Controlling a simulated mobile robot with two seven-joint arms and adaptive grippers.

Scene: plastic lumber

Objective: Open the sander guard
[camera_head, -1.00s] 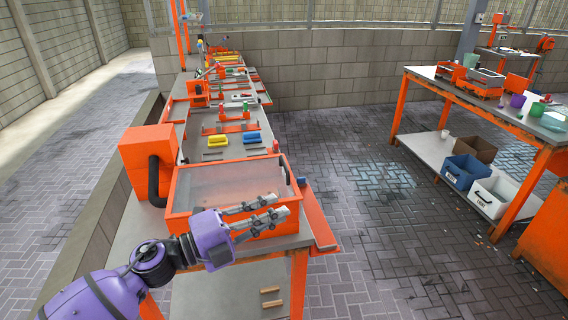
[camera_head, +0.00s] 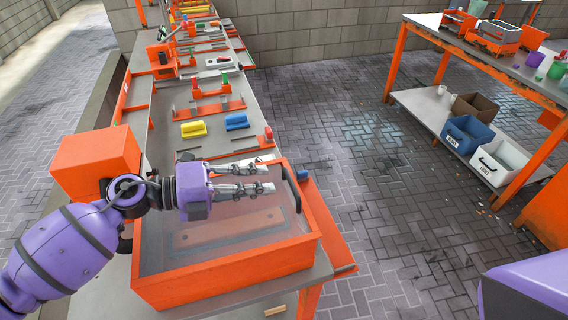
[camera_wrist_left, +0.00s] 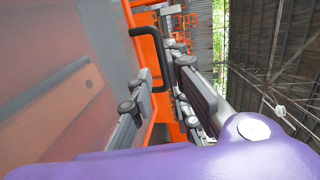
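The sander guard (camera_head: 222,271) is a wide orange frame with a clear panel, lying shut on the bench. Its black handle (camera_head: 293,187) stands along the right rim. My left gripper (camera_head: 268,178) reaches across above the panel from the left, its fingertips pointing at the handle and a little short of it. In the left wrist view the gripper (camera_wrist_left: 163,78) is open and empty, with the black handle (camera_wrist_left: 163,47) ahead, between and beyond the fingertips. My right gripper is out of view; only a purple part of my right arm shows at the lower right.
An orange box (camera_head: 97,160) stands left of the guard. Yellow (camera_head: 194,129) and blue (camera_head: 237,121) blocks lie on the bench behind it. A blue piece (camera_head: 303,175) sits by the guard's right side. The paved floor (camera_head: 375,205) to the right is clear.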

